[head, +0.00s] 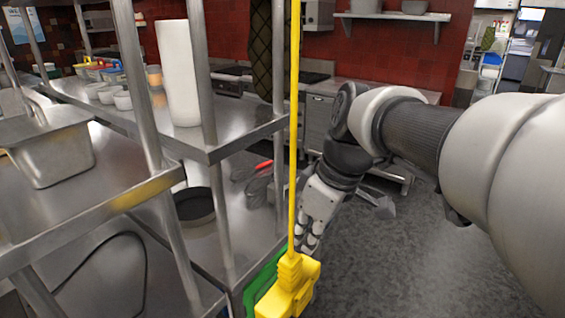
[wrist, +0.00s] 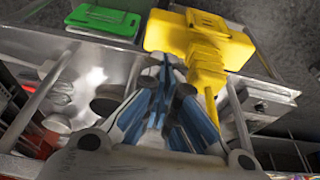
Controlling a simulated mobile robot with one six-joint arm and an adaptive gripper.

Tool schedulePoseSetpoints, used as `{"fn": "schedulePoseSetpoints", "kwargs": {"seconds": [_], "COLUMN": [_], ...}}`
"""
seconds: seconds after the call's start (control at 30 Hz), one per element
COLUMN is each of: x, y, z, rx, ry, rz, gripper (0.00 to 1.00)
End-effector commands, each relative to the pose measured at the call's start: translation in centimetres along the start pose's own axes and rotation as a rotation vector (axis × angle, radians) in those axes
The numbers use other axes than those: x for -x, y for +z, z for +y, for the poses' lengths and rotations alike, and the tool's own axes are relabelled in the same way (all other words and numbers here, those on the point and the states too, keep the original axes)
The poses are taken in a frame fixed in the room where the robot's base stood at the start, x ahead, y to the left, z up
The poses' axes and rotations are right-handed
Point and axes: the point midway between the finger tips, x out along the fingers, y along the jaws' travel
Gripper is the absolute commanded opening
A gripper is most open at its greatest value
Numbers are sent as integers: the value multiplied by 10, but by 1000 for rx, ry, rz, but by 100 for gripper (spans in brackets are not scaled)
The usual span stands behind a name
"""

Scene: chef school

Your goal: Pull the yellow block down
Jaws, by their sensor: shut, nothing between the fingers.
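The yellow block (head: 287,289) hangs at the lower end of a yellow cord (head: 294,120) that runs up out of the head view. The block also shows large at the top of the wrist view (wrist: 190,40). My gripper (head: 304,248) is just behind the block in the head view, pointing down, with its fingertips partly hidden by the cord and block. In the wrist view my fingers (wrist: 165,70) are together and empty, close beside the block. I cannot tell whether they touch it.
A green object (head: 262,282) is behind the block at the shelf corner; it also shows in the wrist view (wrist: 103,20). Steel shelving (head: 235,140) with a paper roll (head: 178,75), bowls and a metal pan (head: 50,150) stands at the left. The grey floor (head: 400,270) at the right is clear.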

Motion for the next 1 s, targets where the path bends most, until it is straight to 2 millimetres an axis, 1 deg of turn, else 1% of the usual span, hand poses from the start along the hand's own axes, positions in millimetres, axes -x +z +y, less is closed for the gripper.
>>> {"fn": "schedulePoseSetpoints", "kwargs": {"seconds": [0.03, 0.17, 0.7, 0.8, 1.0], "x": [4, 6, 39, 44, 46], "y": [-1, 3, 58, 65, 70], "z": [0, 0, 1, 0, 0], "rx": [0, -1, -4, -3, 1], "ry": [0, 1, 3, 2, 0], "rz": [0, 0, 2, 1, 0], "gripper": [0, 0, 0, 0, 0]}}
